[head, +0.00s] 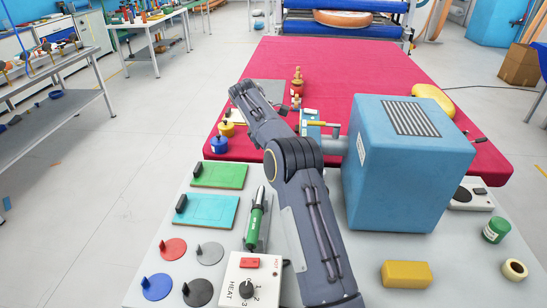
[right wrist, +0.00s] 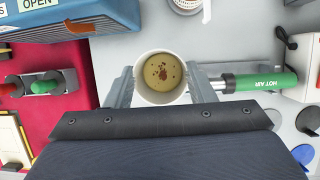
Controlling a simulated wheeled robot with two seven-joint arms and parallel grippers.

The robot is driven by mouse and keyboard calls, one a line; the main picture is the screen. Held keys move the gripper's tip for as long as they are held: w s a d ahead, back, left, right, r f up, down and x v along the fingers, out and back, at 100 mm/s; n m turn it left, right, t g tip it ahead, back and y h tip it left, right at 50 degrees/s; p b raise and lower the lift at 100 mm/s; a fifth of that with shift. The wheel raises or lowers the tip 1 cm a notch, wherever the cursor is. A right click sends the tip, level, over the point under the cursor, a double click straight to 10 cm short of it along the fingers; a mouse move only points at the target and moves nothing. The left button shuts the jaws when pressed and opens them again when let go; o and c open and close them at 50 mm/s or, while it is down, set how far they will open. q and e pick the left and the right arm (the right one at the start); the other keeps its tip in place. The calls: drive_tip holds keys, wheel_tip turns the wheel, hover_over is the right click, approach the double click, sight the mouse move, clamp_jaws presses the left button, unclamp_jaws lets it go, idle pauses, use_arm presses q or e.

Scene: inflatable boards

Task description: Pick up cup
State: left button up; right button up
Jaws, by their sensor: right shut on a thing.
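The cup (right wrist: 160,66) is white and round, seen from above in the right wrist view. Its inside is yellowish, with brown specks near the middle. My right gripper (right wrist: 162,88) has one finger on each side of the cup and is shut on it. In the head view my right arm reaches in from the bottom, and I cannot make out the cup or the fingers there. My left gripper is in neither view.
A green-handled hot air tool (head: 255,224) lies beside my right arm; it also shows in the right wrist view (right wrist: 262,83). A large blue box (head: 408,170) stands to the right. Green (head: 219,175) and teal boards (head: 207,211) lie to the left, with coloured discs in front.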

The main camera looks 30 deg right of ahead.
drive_tip(key=shift+r, duration=0.8)
drive_tip(key=shift+r, duration=0.15)
idle(2.4)
